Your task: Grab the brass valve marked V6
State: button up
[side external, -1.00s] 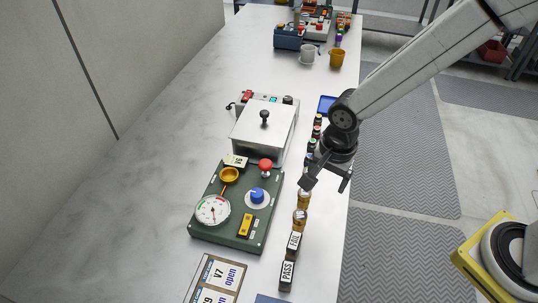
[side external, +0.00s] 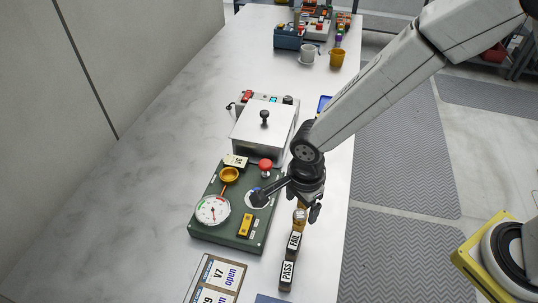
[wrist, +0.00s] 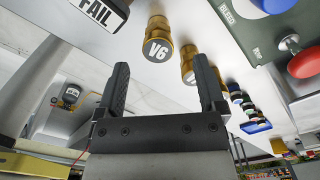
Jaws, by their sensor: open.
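The brass valve marked V6 (wrist: 157,48) shows in the wrist view with its round label facing the camera. It appears just beyond my fingertips, between their lines. In the side view, the brass valve (side external: 299,217) beside the FAIL block is partly covered by my wrist. My gripper (wrist: 162,66) is open and empty, one finger on each side of the picture. In the side view, my gripper (side external: 289,204) hangs over the right edge of the green panel, close to the valve. A second brass valve (wrist: 188,66) stands farther along the row.
The FAIL block (side external: 294,243) and PASS block (side external: 287,274) stand nearer in the same row. The green panel (side external: 204,234) with gauge, blue knob and red button (wrist: 305,62) lies beside the row. Small bottles (wrist: 236,97) stand beyond. The table's right edge is close.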

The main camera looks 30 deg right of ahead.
aim_at(301, 214)
jog(key=shift+f, duration=0.7)
jog(key=shift+s+f, duration=0.1)
jog(key=shift+f, duration=2.5)
jog(key=shift+c, duration=0.3)
grip_shut()
